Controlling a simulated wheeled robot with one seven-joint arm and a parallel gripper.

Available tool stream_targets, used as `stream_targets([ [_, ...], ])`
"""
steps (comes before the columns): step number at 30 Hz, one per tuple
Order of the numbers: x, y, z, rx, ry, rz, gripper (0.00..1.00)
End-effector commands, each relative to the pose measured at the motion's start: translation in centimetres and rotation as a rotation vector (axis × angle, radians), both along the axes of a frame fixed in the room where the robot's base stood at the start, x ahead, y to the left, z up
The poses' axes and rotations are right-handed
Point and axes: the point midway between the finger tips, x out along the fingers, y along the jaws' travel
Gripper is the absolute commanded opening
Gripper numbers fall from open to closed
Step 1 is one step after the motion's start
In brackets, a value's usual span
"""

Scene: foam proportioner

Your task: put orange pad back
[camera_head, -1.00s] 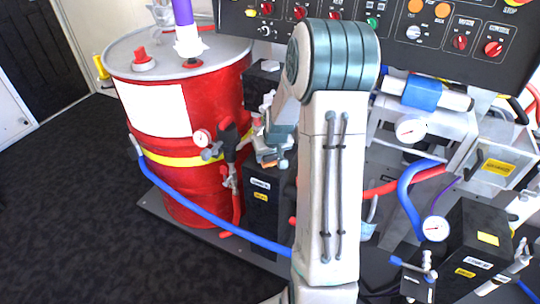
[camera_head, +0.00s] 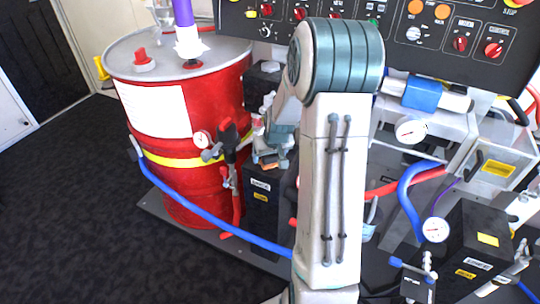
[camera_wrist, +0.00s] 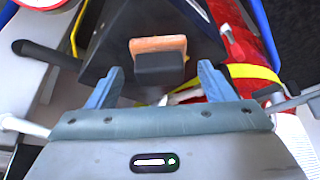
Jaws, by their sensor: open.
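The orange pad (camera_wrist: 158,44) shows in the wrist view as a thin orange strip behind a small black block (camera_wrist: 160,68). The block hides its lower middle. The two lie against a dark box face (camera_wrist: 195,38). My gripper (camera_wrist: 160,72) is open, with one blue-grey finger on each side of the black block and visible gaps to both. In the head view my gripper (camera_head: 273,152) is beside the red drum, above a black box (camera_head: 261,190). A small bit of orange (camera_head: 268,165) shows at its fingers; contact there cannot be told.
The red drum (camera_head: 185,185) with a yellow band stands left of my gripper. A gauge and valve (camera_head: 202,139) and a blue hose (camera_head: 215,220) are close by. The control panel (camera_head: 450,35) is behind. Open dark floor (camera_head: 70,190) lies at the left.

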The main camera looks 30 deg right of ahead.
Motion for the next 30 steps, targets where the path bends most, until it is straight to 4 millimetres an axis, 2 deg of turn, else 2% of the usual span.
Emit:
stream_targets([
  [6, -1.7, 0.1, 4.3, -0.003, -0.004, -0.002, 0.76],
  [12, -3.1, 0.4, 7.6, -0.002, -0.002, -0.001, 0.76],
  [21, -4.3, 0.9, 10.1, -0.001, 0.003, 0.004, 0.76],
  [23, -4.8, 1.7, 10.6, -0.003, 0.009, 0.012, 0.76],
  [26, -6.7, 4.3, 11.8, -0.005, 0.035, 0.036, 0.76],
  [30, -11.3, 9.0, 13.9, -0.005, 0.087, 0.072, 0.76],
])
